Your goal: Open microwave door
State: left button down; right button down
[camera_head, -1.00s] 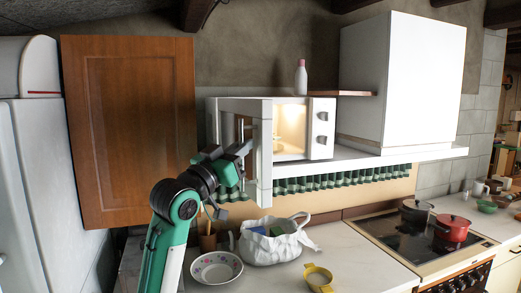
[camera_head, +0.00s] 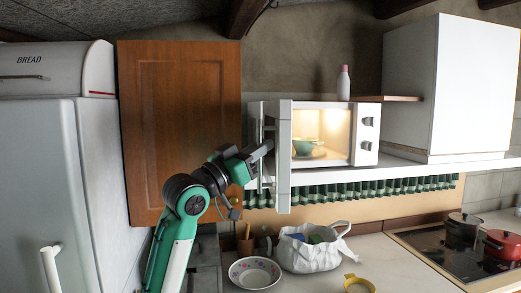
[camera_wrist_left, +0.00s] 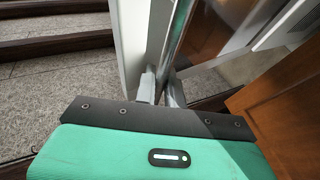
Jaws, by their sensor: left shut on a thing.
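The white microwave (camera_head: 366,137) stands on a shelf with its door (camera_head: 284,165) standing open, swung out toward me and seen almost edge-on. Its lit inside shows a green bowl or cup (camera_head: 304,146) on a plate. My left gripper (camera_head: 266,150) is at the outer face of the door, left of its edge, shut on the door handle (camera_head: 261,172). In the left wrist view the fingertips (camera_wrist_left: 160,88) close around the metallic handle (camera_wrist_left: 180,30), beside the white door (camera_wrist_left: 132,40). My right gripper is not in view.
A wooden cabinet door (camera_head: 180,120) stands close to the left of my arm. Below are a patterned bowl (camera_head: 255,273), a white bag (camera_head: 312,256) and a yellow cup (camera_head: 357,284). A bottle (camera_head: 343,84) stands above the microwave. Pots (camera_head: 502,246) sit on the stove at right.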

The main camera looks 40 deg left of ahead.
pick_arm(q)
jog(key=c, duration=1.5)
grip_release()
jog(key=shift+c, duration=0.2)
jog(key=shift+o, duration=0.2)
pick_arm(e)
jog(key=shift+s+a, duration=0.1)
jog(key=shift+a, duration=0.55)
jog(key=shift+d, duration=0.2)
pick_arm(q)
jog(key=shift+r, duration=0.15)
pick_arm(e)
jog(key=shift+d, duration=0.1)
